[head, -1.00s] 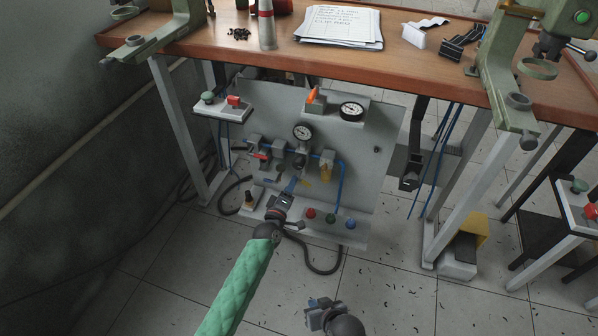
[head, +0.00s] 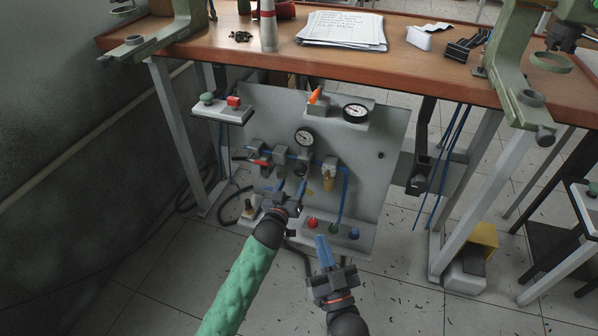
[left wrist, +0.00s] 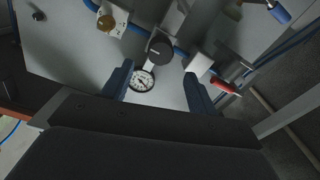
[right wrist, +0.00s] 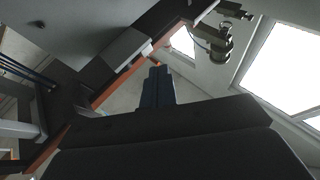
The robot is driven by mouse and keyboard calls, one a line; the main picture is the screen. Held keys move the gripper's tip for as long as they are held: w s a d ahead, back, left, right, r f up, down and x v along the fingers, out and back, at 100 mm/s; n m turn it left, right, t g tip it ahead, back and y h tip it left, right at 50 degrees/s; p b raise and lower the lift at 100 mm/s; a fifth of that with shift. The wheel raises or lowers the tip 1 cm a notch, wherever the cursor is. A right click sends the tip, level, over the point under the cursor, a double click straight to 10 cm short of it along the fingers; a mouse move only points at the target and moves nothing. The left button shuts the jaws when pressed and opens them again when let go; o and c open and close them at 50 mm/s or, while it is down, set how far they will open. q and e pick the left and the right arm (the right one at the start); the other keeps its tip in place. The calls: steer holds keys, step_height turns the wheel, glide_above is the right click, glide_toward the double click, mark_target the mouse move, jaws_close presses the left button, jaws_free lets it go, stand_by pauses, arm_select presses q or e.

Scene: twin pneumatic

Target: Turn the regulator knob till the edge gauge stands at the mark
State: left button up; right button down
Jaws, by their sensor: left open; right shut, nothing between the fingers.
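The regulator knob (head: 301,169) is a dark round knob below the upper white dial on the grey panel. In the left wrist view the knob (left wrist: 160,47) sits just beyond my open fingers, roughly centred between them. The edge gauge (head: 355,112) is a black-rimmed dial on a bracket at the panel's top edge; its needle and mark are too small to read. My left gripper (head: 291,187) is open below the knob, with no visible contact. My right gripper (head: 323,243) is shut and empty, low in front of the panel; it also shows in the right wrist view (right wrist: 158,75).
A regulator dial (head: 304,138) sits above the knob. Several coloured buttons (head: 333,228) line the panel's foot. The wooden bench (head: 400,75) overhangs the panel.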

mark_target(299, 172)
arm_select(q)
steer(key=x, duration=0.6)
steer(key=shift+w+b, duration=0.35)
steer(key=shift+b, duration=0.05)
steer(key=shift+w+d, duration=0.25)
steer(key=shift+w, duration=0.25)
arm_select(e)
step_height(299, 172, up, 10)
steer(key=s+d+t+y, duration=0.1)
steer(key=s+t, duration=0.1)
steer(key=t, duration=0.1)
steer(key=shift+s+f+t, duration=0.15)
steer(key=shift+s+t, duration=0.1)
steer(key=shift+t, duration=0.05)
arm_select(q)
steer(key=c, duration=1)
